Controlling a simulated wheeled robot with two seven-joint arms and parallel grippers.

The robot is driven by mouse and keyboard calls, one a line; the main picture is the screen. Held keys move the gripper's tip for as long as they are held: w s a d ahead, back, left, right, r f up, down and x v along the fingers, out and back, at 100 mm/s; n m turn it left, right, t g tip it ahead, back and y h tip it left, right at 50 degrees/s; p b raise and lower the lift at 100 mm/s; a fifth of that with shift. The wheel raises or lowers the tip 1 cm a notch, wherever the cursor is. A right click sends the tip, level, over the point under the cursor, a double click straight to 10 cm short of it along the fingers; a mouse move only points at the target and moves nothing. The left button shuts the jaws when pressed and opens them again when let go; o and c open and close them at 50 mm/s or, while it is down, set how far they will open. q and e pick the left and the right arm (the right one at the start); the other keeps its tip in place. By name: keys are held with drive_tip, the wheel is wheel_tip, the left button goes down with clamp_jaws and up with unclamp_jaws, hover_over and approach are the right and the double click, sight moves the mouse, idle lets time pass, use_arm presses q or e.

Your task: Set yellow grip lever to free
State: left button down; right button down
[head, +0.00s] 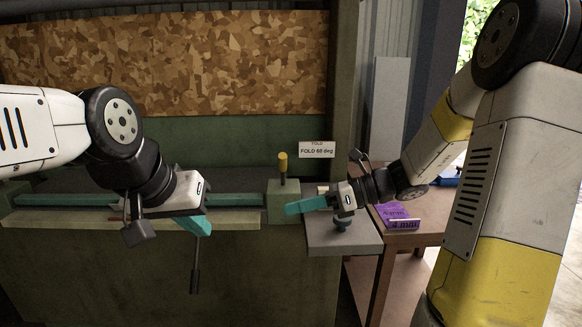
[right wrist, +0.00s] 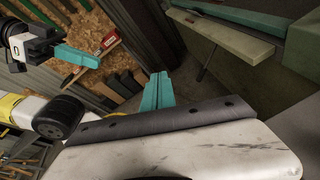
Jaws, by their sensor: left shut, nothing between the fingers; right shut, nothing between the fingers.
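The yellow grip lever (head: 283,163) stands upright on a green block (head: 283,203) at the right end of the bench machine. Its top is yellow on a dark stem. My right gripper (head: 289,210) is shut and empty, its teal fingers pointing left just in front of or beside the block's right side; whether they touch cannot be told. Its shut fingers also show in the right wrist view (right wrist: 157,90). My left gripper (head: 206,230) is shut and empty in front of the machine, pointing down. It shows at upper left in the right wrist view (right wrist: 78,56). The lever cannot be made out there.
A white sign (head: 317,150) reads "FOLD 60 deg". A teal beam (head: 70,200) and a pale bar (head: 60,218) run along the machine. A dark handle (head: 195,275) hangs below my left gripper. A grey ledge (head: 345,240) and a brown table with a purple item (head: 397,215) are at right.

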drive_tip(key=w+d+f+m+t+y, duration=0.1)
drive_tip(key=w+d+m+t+y, duration=0.1)
drive_tip(key=w+d+m+t, duration=0.4)
drive_tip(key=w+d+f+m+t+y, duration=0.1)
drive_tip(key=w+d+f+m+t, duration=0.2)
drive_tip(key=w+m, duration=0.5)
drive_tip(key=w+a+r+m, duration=0.1)
drive_tip(key=w+a+r, duration=0.4)
drive_tip(key=w+a, duration=0.3)
drive_tip(key=shift+a+t, duration=0.4)
drive_tip(key=shift+a, duration=0.25)
drive_tip(key=shift+m, duration=0.3)
